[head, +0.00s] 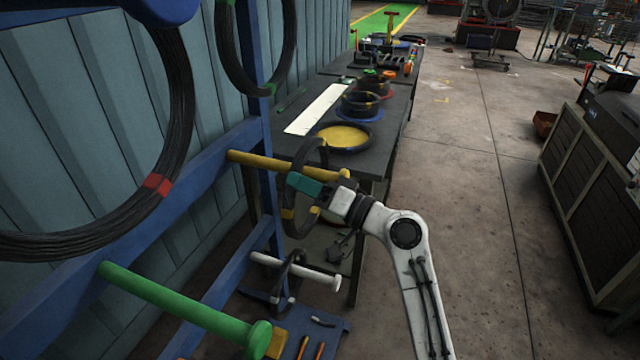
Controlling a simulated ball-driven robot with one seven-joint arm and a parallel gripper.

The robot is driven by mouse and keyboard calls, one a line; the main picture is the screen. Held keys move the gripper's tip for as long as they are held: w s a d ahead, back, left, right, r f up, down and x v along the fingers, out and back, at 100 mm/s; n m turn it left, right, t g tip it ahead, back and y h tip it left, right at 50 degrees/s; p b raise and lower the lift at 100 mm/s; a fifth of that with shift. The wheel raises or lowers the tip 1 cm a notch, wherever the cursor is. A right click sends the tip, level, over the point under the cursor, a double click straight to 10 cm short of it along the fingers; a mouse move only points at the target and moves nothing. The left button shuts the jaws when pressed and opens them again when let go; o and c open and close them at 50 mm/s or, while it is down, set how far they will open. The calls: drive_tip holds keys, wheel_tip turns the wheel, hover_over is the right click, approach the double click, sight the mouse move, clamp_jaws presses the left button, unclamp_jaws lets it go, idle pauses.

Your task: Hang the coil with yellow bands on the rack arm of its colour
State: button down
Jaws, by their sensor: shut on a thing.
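The coil with yellow bands (323,158) is a dark upright ring in the middle of the head view, with yellow bands low on it. My gripper (304,185) is shut on its side, with teal fingers covering part of it. The yellow rack arm (262,162) sticks out rightward from the blue rack post. The coil overlaps this arm in the picture, and the arm's tip (344,174) shows to the right of the coil. The arm seems to run through the ring, but my fingers hide part of the crossing. I cannot tell whether the coil rests on it.
A red-banded coil (158,184) and a green-banded coil (269,89) hang on the rack. A green arm (180,305) and a white arm (295,271) with a white-banded coil (275,299) sit lower. A dark bench (392,128) stands behind.

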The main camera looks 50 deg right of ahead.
drive_tip(key=shift+w+a+f+b, duration=0.25)
drive_tip(key=shift+w+f+b, duration=0.25)
drive_tip(key=shift+w+f, duration=0.15)
drive_tip(key=shift+w+a+f+b, duration=0.2)
drive_tip(key=shift+w+f+b, duration=0.3)
drive_tip(key=shift+w+b, duration=0.1)
drive_tip(key=shift+w+a+f+b, duration=0.25)
drive_tip(key=shift+w+f+b, duration=0.2)
drive_tip(key=shift+w+f, duration=0.2)
drive_tip(key=shift+f+b, duration=0.3)
drive_tip(key=shift+b, duration=0.05)
drive_tip(key=c, duration=0.9)
unclamp_jaws()
drive_tip(key=shift+f, duration=0.25)
drive_tip(key=b, duration=0.2)
approach(287, 199)
drive_tip(key=shift+w+d+f, duration=0.75)
drive_tip(key=shift+d+f, duration=0.25)
drive_tip(key=shift+f, duration=0.05)
drive_tip(key=shift+s, duration=0.1)
